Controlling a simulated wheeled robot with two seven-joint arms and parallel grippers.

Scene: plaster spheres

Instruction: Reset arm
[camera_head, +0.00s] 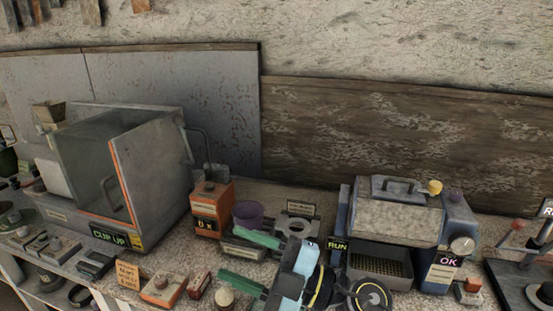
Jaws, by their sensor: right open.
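My right gripper (231,256) shows at the bottom middle, in front of the bench. Its two green fingers point left and are spread apart, with nothing held between them. Its blue and black body (294,274) hides part of the bench behind it. My left gripper is not in view.
A grey glass-fronted machine (155,165) stands at left on the bench, beside an orange box (211,208). A purple cup (248,213) is just behind the upper finger. A blue-grey machine (402,222) stands right. Small blocks crowd the front; a wall closes the back.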

